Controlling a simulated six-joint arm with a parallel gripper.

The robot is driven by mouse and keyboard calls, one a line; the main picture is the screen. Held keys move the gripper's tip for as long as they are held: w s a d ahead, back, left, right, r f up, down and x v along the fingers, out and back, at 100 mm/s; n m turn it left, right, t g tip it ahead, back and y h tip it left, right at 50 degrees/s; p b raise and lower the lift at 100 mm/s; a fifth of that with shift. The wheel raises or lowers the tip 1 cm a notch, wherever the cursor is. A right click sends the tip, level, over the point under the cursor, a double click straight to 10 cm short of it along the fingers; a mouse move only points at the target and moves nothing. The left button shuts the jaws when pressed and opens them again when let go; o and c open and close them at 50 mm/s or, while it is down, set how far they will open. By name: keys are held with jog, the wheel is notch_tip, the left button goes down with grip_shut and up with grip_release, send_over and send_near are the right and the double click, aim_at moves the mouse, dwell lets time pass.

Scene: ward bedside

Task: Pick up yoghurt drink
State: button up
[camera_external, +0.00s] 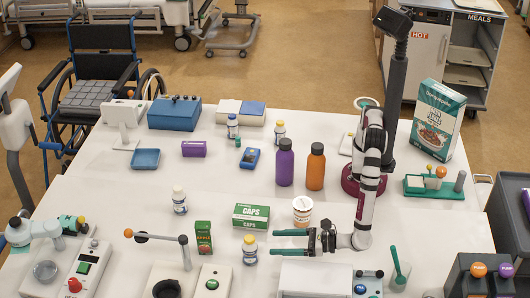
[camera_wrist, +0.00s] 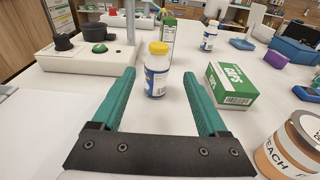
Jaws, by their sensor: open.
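No label that I can read says yoghurt drink. A small white bottle with a blue label and yellow cap (camera_external: 249,249) stands upright on the white table, just beyond my fingertips. My gripper (camera_external: 274,242) is open and empty, low over the table and pointing left. In the wrist view the same bottle (camera_wrist: 157,72) appears between the tips of my green fingers (camera_wrist: 158,82), with clear space on both sides. Similar small bottles stand farther back: one on the left (camera_external: 179,201), and two at the rear (camera_external: 232,127) (camera_external: 280,132).
A green CAPS box (camera_external: 251,215) and a PEACH tub (camera_external: 302,210) stand beside my gripper. A green and red carton (camera_external: 203,238) stands past the bottle. Purple (camera_external: 285,165) and orange (camera_external: 315,170) bottles are behind. Devices (camera_external: 210,284) line the front edge.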

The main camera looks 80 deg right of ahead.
aim_at(250, 250)
jog(key=w, duration=1.2)
jog(key=shift+w+a+f, duration=0.1)
jog(key=shift+a+f, duration=0.1)
jog(key=shift+f, duration=0.15)
grip_shut()
